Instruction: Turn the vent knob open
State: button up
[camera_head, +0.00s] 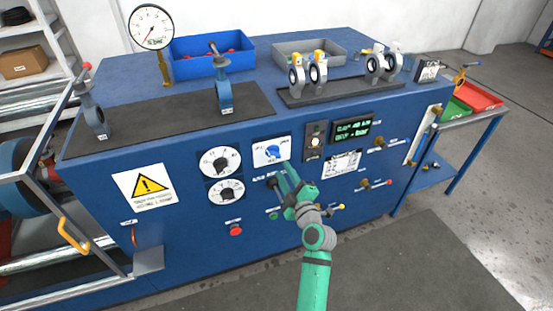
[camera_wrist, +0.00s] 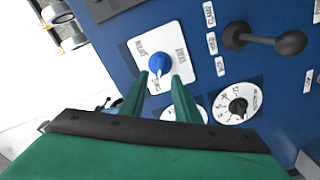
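A blue knob (camera_head: 272,151) sits on a white labelled plate (camera_head: 262,160) on the front of the blue console; I take it as the vent knob, though its small labels are hard to read. My gripper (camera_head: 284,166) is just in front of it, from the lower right. In the wrist view the blue knob (camera_wrist: 158,63) lies ahead of the gap between the two green fingertips (camera_wrist: 160,77). My gripper is open, with nothing visibly held. I cannot tell whether a fingertip touches the knob. The knob's pointer is toward the fingers in the wrist view.
Two black dials (camera_head: 220,161) are left of the plate, and a red button (camera_head: 236,230) is below them. A black lever (camera_wrist: 265,40) sticks out near the knob in the wrist view. A display (camera_head: 351,131) is to the right. Valves and bins stand on top.

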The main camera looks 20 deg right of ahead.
aim_at(276, 157)
jog(key=w, duration=0.7)
jog(key=shift+w+a, duration=0.15)
jog(key=shift+w, duration=0.25)
grip_shut()
